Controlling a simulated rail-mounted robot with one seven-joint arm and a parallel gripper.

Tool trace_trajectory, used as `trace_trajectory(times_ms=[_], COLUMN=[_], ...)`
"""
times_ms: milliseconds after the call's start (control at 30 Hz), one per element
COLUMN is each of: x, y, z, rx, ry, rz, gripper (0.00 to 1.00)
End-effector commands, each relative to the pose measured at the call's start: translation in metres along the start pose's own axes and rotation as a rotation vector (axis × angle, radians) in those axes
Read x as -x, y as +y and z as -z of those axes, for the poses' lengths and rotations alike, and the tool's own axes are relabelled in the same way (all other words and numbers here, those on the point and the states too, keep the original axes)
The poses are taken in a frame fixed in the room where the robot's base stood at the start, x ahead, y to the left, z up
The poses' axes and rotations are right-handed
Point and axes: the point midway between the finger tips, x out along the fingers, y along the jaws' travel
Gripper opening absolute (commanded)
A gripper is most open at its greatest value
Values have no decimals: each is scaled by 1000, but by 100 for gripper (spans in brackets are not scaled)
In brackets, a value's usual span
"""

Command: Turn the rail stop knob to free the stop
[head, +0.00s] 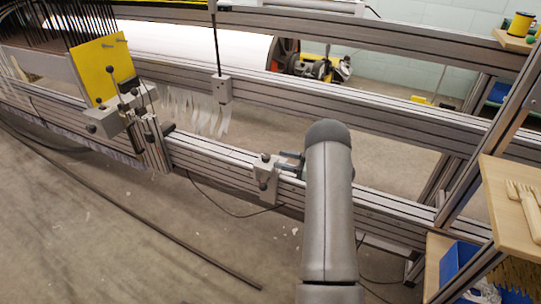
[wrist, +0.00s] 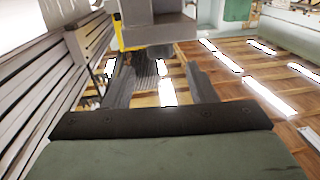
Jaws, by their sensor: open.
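The rail stop is probably the small grey block (head: 265,178) on the lower rail in the head view. It has small dark knobs, but I cannot tell which is the stop knob. My gripper (head: 290,160) is just right of this block, mostly hidden behind my arm. In the wrist view my gripper (wrist: 160,72) has its two dark fingers apart with nothing between them. A grey block (wrist: 175,28) with a yellow edge lies beyond the fingertips; I cannot tell which part it is.
The lower rail (head: 390,205) runs across the frame. A carriage (head: 112,118) with several black knobs and a yellow plate (head: 102,68) sits to the left. A hanging rod block (head: 222,89) is above. A shelf (head: 515,190) with a wooden comb stands right. The floor in front is mostly clear.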

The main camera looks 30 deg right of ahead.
Motion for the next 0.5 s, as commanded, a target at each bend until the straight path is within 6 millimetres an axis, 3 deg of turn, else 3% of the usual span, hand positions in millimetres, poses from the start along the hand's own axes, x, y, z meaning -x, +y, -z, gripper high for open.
trace_trajectory(times_ms=[200,500], x=[56,100], y=[0,0], z=[2,1], rx=[0,0], ry=[0,1], rz=[-4,0], gripper=[51,51])
